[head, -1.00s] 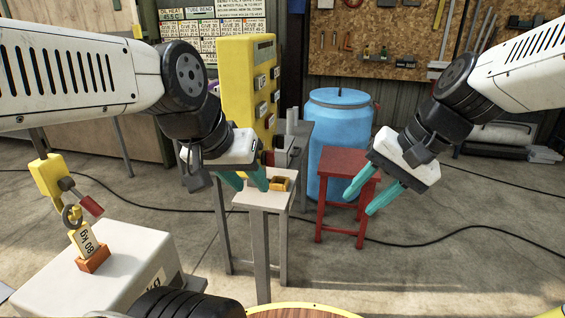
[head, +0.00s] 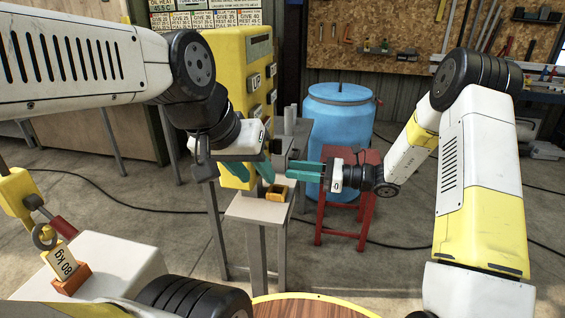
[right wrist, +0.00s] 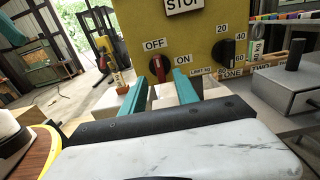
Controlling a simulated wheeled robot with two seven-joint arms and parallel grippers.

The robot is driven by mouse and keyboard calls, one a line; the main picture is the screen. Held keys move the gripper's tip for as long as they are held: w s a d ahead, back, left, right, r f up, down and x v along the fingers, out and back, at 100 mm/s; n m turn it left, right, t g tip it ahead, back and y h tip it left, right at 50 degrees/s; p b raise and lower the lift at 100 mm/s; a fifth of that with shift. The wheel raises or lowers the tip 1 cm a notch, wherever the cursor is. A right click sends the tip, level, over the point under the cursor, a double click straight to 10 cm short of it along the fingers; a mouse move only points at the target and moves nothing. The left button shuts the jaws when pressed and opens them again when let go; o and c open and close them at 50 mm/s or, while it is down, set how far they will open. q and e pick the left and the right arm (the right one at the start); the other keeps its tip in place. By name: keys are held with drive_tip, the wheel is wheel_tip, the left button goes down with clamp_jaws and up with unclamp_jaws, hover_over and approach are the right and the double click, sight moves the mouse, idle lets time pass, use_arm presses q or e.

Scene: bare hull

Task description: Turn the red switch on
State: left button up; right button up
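The red switch (right wrist: 158,68) is a small rotary handle on the yellow panel (right wrist: 200,35) in the right wrist view. OFF is printed at its upper left and ON at its right. Its top appears to lean towards OFF. My right gripper (right wrist: 161,78) is open, with its teal fingers either side of the switch; whether they touch it I cannot tell. In the head view my right gripper (head: 288,175) reaches left to the yellow panel (head: 232,60), and the switch is hidden there. My left gripper (head: 250,172) is open and empty in front of the panel.
A black dial (right wrist: 240,53) with numbers sits right of the switch, and a STOP sign above. A grey box (right wrist: 285,90) stands at the right. In the head view a small pale table (head: 258,210), a red stool (head: 345,220) and a blue barrel (head: 340,120) stand close by.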

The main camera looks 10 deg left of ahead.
drive_tip(key=a, duration=0.7)
drive_tip(key=shift+a, duration=0.15)
drive_tip(key=shift+c, duration=0.3)
clamp_jaws()
